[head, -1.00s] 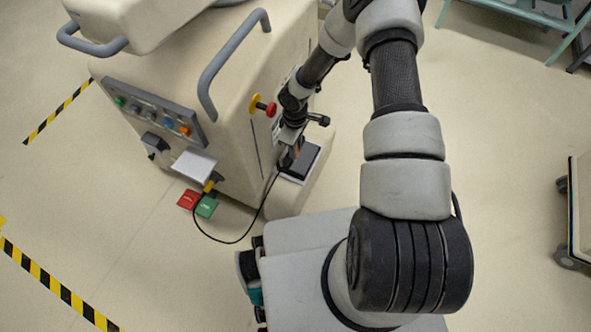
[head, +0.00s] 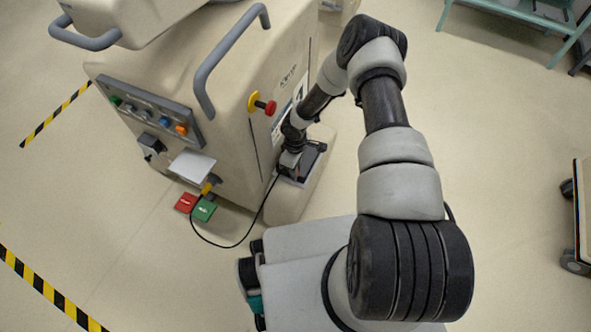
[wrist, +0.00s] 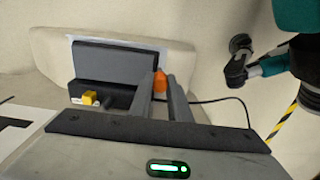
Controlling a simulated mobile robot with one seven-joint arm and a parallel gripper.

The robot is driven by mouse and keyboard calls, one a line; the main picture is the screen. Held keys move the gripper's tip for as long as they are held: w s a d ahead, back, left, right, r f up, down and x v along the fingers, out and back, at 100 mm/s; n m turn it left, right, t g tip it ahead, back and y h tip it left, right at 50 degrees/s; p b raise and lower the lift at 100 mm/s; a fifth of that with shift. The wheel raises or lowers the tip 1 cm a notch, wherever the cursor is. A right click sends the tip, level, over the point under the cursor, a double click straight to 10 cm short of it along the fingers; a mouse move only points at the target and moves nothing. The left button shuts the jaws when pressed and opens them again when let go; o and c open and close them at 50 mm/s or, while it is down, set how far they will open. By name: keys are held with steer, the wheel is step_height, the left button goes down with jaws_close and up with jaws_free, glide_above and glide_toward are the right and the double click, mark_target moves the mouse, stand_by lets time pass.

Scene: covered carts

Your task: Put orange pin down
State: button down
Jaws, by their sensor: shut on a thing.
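The orange pin (wrist: 160,82) shows in the wrist view between the fingertips of my gripper (wrist: 162,78), which is shut on it. The pin is upright, and its lower part is hidden by the fingers. A dark grey block (wrist: 115,62) on a pale ledge is just left of and behind the pin. I cannot tell whether the pin touches a surface. In the head view my gripper (head: 292,163) is low beside the cart, at a dark tray (head: 318,155); the pin is hidden there.
The beige covered cart (head: 235,130) has grey handles, a button panel (head: 150,108) and a red knob (head: 270,108). A black cable (head: 235,245) curves across the floor by red and green pedals (head: 203,208). A small yellow part (wrist: 89,97) sits left of my fingers.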

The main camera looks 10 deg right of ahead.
steer(key=shift+f, duration=0.1)
steer(key=shift+f+b, duration=0.35)
steer(key=shift+b, duration=0.15)
steer(key=shift+f, duration=0.2)
steer(key=c, duration=1.7)
jaws_free()
steer(key=shift+o, duration=0.2)
steer(key=shift+r, duration=0.1)
